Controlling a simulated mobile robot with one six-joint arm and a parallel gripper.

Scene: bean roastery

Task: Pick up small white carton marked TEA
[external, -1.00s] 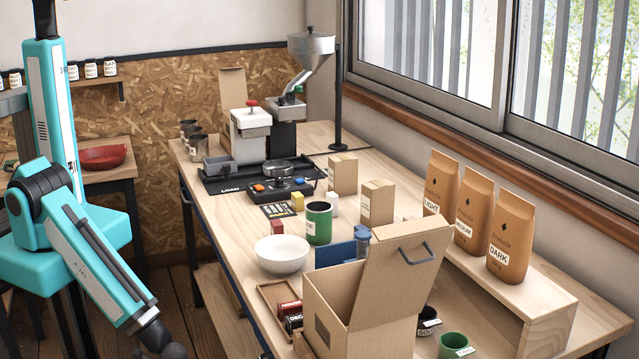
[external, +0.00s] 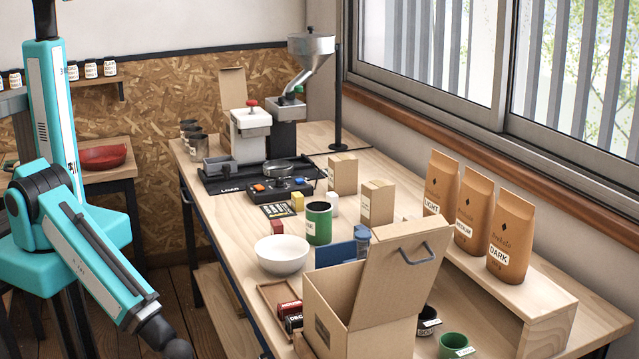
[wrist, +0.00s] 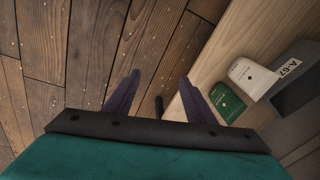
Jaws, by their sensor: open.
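In the wrist view a small white carton (wrist: 252,78) lies on a pale wooden shelf at the right. Its print is too small to read, so I cannot tell whether it says TEA. A green carton (wrist: 227,102) is beside it, partly behind my right finger. My gripper (wrist: 159,80) is open and empty, over the wooden floor to the left of both cartons. In the external view my gripper is out of sight below the frame. I cannot make out the white carton there.
A dark grey box (wrist: 297,82) labelled A-67 stands right of the white carton. The workbench (external: 225,200) above holds a white bowl (external: 282,254), an open cardboard box (external: 333,300) and brown coffee bags (external: 510,235). Open floor (wrist: 60,50) lies left of the shelf.

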